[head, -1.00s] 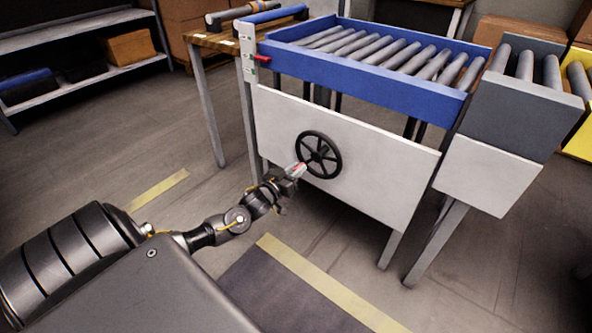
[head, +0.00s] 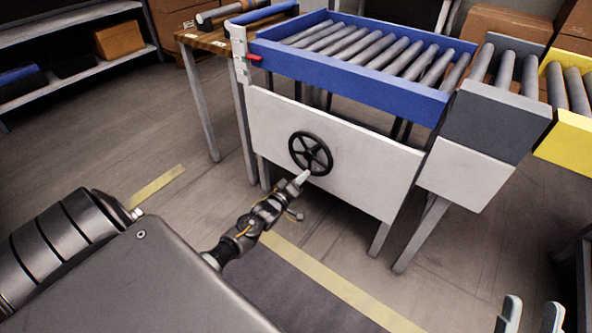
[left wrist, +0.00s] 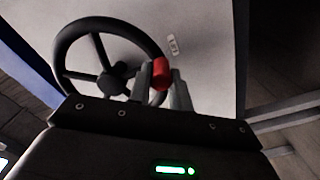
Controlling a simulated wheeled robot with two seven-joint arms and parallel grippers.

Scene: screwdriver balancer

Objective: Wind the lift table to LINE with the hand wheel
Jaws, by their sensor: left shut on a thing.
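The lift table (head: 350,72) has a blue frame with grey rollers on top and a white front panel (head: 372,172). The black spoked hand wheel (head: 311,153) is on that panel. A red pointer (head: 254,57) sits beside a pale post (head: 239,62) with small marks; I cannot read which is LINE. My left gripper (head: 303,178) is at the wheel's bottom rim. In the left wrist view its fingers are shut on the wheel's red handle (left wrist: 160,74), beside the wheel rim (left wrist: 63,45). My right gripper (head: 532,315) shows at the bottom right edge, fingers apart and empty.
A grey roller section (head: 497,118) adjoins the table on the right, then a yellow one (head: 566,135).

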